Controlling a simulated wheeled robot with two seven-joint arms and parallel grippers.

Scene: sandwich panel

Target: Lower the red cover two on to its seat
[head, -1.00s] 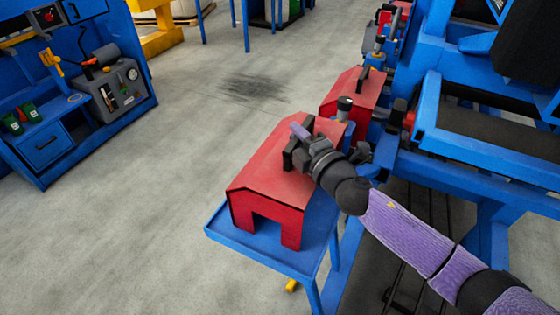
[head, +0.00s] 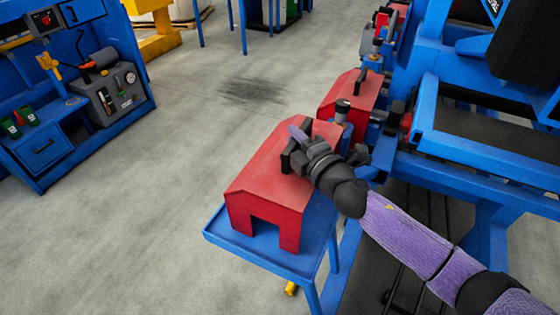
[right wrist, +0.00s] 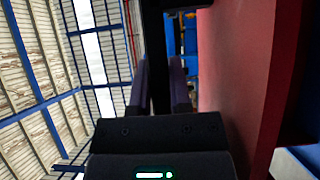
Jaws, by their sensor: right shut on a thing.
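A red cover (head: 268,189) with a black handle (head: 287,157) sits over a blue table (head: 270,252) in the head view. Its front shows a square cutout, and its lower edge appears at or very near the table top; I cannot tell whether it touches. My right gripper (head: 300,147) is shut on the handle from the right side. In the right wrist view the two fingers (right wrist: 161,88) are on either side of the dark handle, with the red cover (right wrist: 240,75) along the right. My left gripper is not in view.
A second red cover (head: 352,100) stands just behind, beside a small post with a black cap (head: 342,106). A blue machine frame (head: 470,150) fills the right side. A blue workbench (head: 60,130) stands at the left. The floor between is clear.

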